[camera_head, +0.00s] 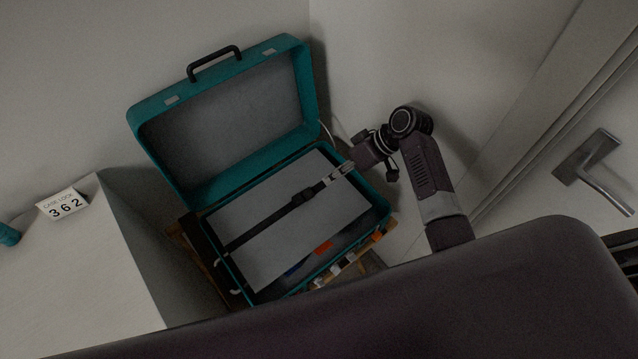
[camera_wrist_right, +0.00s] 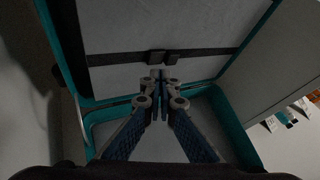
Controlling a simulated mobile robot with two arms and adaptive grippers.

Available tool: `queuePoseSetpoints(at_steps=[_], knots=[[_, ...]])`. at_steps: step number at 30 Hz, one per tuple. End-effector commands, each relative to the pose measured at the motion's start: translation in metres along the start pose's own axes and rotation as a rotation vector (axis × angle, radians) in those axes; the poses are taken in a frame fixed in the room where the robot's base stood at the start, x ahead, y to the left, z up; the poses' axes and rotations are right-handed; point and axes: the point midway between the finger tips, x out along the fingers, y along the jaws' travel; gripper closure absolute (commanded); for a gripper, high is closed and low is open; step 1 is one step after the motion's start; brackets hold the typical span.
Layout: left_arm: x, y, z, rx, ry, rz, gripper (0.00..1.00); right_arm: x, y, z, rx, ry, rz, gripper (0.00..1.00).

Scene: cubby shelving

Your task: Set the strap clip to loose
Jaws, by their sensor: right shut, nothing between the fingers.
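An open teal suitcase (camera_head: 215,215) lies tilted in the head view, with its lid (camera_head: 230,115) raised at the back. A grey panel (camera_head: 270,250) fills much of its inside. A black strap (camera_head: 262,228) runs across the panel, with a black clip (camera_head: 305,196) on it. The strap (camera_wrist_right: 110,60) and the clip (camera_wrist_right: 163,57) also show in the right wrist view. My right gripper (camera_head: 338,175) is shut and empty over the strap's right end, a little apart from the clip. In the wrist view the fingertips (camera_wrist_right: 160,75) are just below the clip. My left gripper is out of view.
A white cabinet (camera_head: 75,260) at the left carries a sign (camera_head: 63,204) reading "CASE LOCK 362". A door with a metal handle (camera_head: 590,168) is at the right. Small orange and blue items (camera_head: 323,248) lie at the case's front edge. Walls stand close behind the lid.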

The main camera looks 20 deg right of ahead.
Motion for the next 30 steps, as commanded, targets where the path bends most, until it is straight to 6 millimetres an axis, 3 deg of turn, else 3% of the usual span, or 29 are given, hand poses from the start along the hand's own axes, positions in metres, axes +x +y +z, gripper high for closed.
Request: queuePoseSetpoints(at_steps=[15, 21, 30], knots=[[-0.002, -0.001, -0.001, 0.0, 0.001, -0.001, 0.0, 0.081, -0.001, 0.0, 0.001, -0.001, -0.001, 1.0], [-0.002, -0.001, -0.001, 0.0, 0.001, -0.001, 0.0, 0.092, -0.001, 0.0, -0.001, 0.0, 0.0, 1.0], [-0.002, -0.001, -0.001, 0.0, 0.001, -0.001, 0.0, 0.093, -0.001, 0.0, -0.001, -0.001, 0.001, 1.0]])
